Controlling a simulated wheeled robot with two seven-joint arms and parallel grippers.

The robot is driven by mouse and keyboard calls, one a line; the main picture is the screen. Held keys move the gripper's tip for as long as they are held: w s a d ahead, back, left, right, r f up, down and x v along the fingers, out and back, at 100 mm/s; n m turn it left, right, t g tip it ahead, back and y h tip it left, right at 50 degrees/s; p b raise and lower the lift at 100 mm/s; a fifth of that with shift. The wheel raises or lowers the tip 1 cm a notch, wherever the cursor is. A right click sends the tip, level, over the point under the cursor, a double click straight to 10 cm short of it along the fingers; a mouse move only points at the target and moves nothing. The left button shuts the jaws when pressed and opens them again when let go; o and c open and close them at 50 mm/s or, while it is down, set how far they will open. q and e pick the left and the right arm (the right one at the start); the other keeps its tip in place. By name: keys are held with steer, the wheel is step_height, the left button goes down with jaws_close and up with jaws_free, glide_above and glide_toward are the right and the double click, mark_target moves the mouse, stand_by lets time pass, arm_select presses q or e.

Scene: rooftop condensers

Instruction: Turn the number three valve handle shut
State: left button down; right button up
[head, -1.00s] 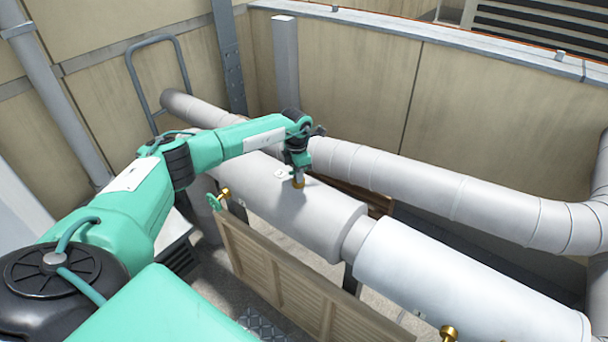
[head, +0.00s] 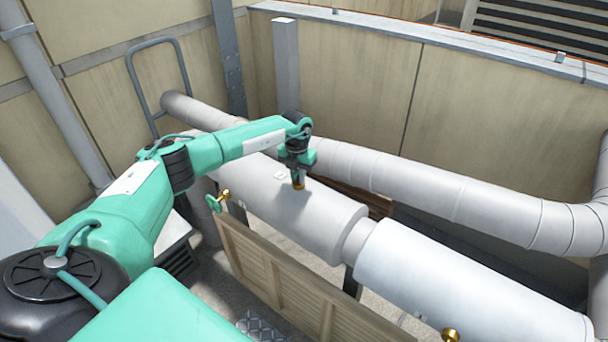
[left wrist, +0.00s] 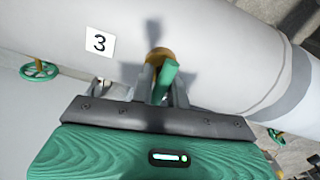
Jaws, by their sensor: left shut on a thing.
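The number three valve has a brass body (left wrist: 158,57) and a green lever handle (left wrist: 165,80). It sits on the thick grey pipe (left wrist: 215,50), beside a white label with a black 3 (left wrist: 98,43). In the left wrist view the handle appears to lie roughly across the pipe. My left gripper (left wrist: 160,88) is shut on the handle, one finger on each side. In the head view my left gripper (head: 298,176) points down at the valve and hides most of it; a little brass shows below. My right gripper is out of view.
A brass valve with a green handwheel (head: 217,201) stands left of the gripper; another brass fitting (head: 450,334) is at bottom right. A slatted wooden panel (head: 290,280) stands in front of the pipe. A second pipe (head: 450,190) and a wall lie behind.

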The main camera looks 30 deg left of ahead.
arm_select(q)
steer(key=shift+s+d+f, duration=0.1)
steer(key=shift+d+f, duration=0.05)
stand_by(0.3)
steer(key=c, duration=1.5)
jaws_free()
steer(key=shift+r, duration=0.2)
steer(key=shift+r, duration=0.25)
step_height(320, 180, up, 13)
steer(key=b, duration=0.3)
steer(key=shift+d+r, duration=0.1)
steer(key=shift+r, duration=0.1)
